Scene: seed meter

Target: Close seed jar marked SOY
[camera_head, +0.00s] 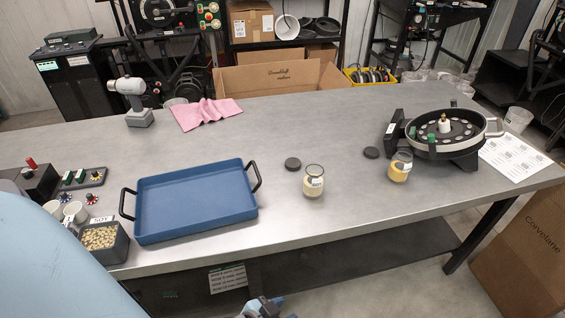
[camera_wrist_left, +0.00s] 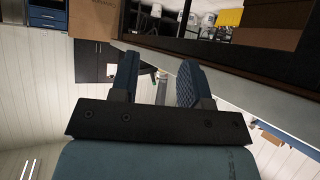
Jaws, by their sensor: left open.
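A clear jar of pale seeds (camera_head: 313,188) stands upright and uncovered on the table right of the blue tray; its small white label appears to read SOY. A dark round lid (camera_head: 292,164) lies flat just behind and left of it, apart from it. A second open jar with yellow contents (camera_head: 399,175) stands farther right, with another dark lid (camera_head: 371,152) lying beside it. My left gripper (camera_wrist_left: 157,88) is open and empty in the left wrist view, away from the jars. Part of a gripper shows at the bottom edge of the head view. My right gripper is not identifiable.
The blue tray (camera_head: 195,203) is empty. A bin of pale seeds (camera_head: 100,239) stands at the front left. The round seed meter (camera_head: 444,133) and a paper sheet (camera_head: 515,158) are at the right, and a pink cloth (camera_head: 206,113) lies behind. The table around the pale-seed jar is mostly clear.

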